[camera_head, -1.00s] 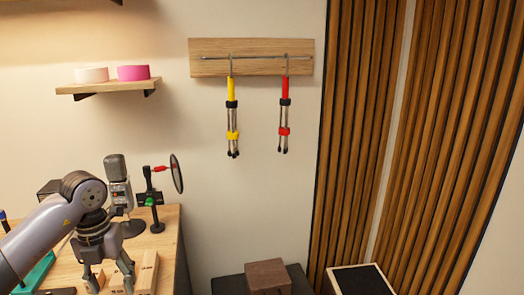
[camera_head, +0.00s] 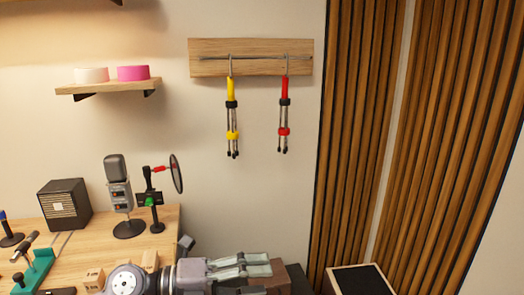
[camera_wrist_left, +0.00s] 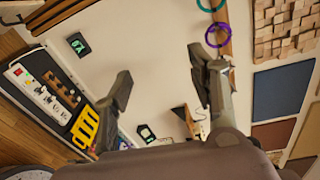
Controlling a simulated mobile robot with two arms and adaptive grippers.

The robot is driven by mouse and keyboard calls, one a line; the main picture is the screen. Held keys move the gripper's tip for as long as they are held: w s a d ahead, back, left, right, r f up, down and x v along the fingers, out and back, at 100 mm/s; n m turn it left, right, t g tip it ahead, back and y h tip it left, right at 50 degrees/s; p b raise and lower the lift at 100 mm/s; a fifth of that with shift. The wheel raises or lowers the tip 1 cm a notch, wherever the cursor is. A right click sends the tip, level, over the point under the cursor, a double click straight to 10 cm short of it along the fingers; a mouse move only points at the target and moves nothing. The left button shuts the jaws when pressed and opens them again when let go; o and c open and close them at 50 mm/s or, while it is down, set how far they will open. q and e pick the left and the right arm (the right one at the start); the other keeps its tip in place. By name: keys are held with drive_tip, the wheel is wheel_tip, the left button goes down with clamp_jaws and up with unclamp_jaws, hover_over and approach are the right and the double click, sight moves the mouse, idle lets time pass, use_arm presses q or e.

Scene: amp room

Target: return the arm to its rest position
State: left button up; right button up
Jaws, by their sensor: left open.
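My left gripper (camera_head: 268,267) shows low in the head view, past the right end of the wooden desk, pointing right. Its fingers are apart with nothing between them. In the left wrist view its two fingers (camera_wrist_left: 160,88) are spread wide and empty, with a pale wall or floor surface behind them. My arm comes in along the bottom edge of the head view. My right gripper does not show.
The desk (camera_head: 75,262) holds a microphone (camera_head: 119,190), a pop filter stand (camera_head: 154,200), a black speaker box (camera_head: 64,205) and small wooden blocks. A brown block (camera_head: 298,280) lies just behind my gripper.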

use_arm(q)
wheel_tip(320, 180, up, 6)
drive_tip(key=a+n+t+h, duration=0.1)
drive_tip(key=n+t+h, duration=0.2)
drive_tip(key=n+t, duration=0.4)
drive_tip(key=w+a+n+t+y, duration=0.4)
drive_tip(key=a+n+t+y, duration=0.3)
drive_tip(key=n+t, duration=0.3)
drive_tip(key=s+a+f+n+g+y, duration=0.2)
drive_tip(key=a+f+n+g+y, duration=0.1)
drive_tip(key=a+f+n+y, duration=0.5)
drive_tip(key=s+a+f+n+g+y, duration=0.2)
drive_tip(key=s+a+f+n+y, duration=0.25)
drive_tip(key=f, duration=0.65)
drive_tip(key=s+d+f+n+g, duration=0.1)
drive_tip(key=s+f+n+g, duration=0.1)
drive_tip(key=s+f+g, duration=0.65)
drive_tip(key=s+f+n+g, duration=0.25)
drive_tip(key=s+f, duration=0.35)
drive_tip(key=s, duration=0.6)
wheel_tip(320, 180, down, 24)
drive_tip(key=g, duration=0.2)
drive_tip(key=s+a+f+m+g, duration=0.1)
drive_tip(key=s+a+f, duration=0.1)
drive_tip(key=s+f, duration=1.6)
drive_tip(key=shift+a+f, duration=0.25)
drive_tip(key=shift+f, duration=0.15)
